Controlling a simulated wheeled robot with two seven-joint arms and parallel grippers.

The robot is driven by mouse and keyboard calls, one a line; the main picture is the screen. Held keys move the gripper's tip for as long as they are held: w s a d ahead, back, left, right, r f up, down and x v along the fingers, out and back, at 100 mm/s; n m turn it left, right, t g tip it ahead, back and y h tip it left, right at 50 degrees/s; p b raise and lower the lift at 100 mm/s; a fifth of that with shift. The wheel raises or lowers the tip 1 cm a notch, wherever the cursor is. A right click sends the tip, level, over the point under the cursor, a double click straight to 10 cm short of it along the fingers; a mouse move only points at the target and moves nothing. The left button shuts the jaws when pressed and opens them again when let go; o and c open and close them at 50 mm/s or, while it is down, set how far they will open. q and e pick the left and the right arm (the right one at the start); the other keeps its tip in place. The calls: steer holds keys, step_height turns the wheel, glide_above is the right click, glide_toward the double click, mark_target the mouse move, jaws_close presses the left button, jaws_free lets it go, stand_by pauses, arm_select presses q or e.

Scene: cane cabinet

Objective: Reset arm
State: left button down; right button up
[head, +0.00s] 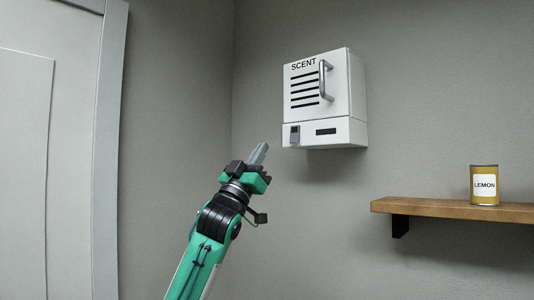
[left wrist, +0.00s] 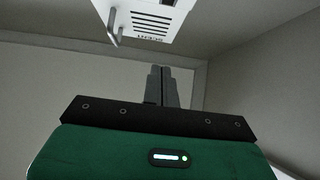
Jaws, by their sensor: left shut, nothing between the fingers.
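My left arm rises from the bottom of the head view, and its left gripper (head: 259,153) points up and to the right. The left gripper is shut and empty, with its grey fingers together. It is below and to the left of the white scent dispenser on the wall, apart from it. In the left wrist view, the shut fingers (left wrist: 161,86) point toward the wall, with the dispenser upside down beyond them. My right gripper is in neither view.
The white scent dispenser (head: 318,122) has a metal handle, dark slots and a closed front. A wooden shelf (head: 425,206) on the right holds a yellow can labelled LEMON (head: 484,186). A white door (head: 45,160) stands at the left. The space around the gripper is free.

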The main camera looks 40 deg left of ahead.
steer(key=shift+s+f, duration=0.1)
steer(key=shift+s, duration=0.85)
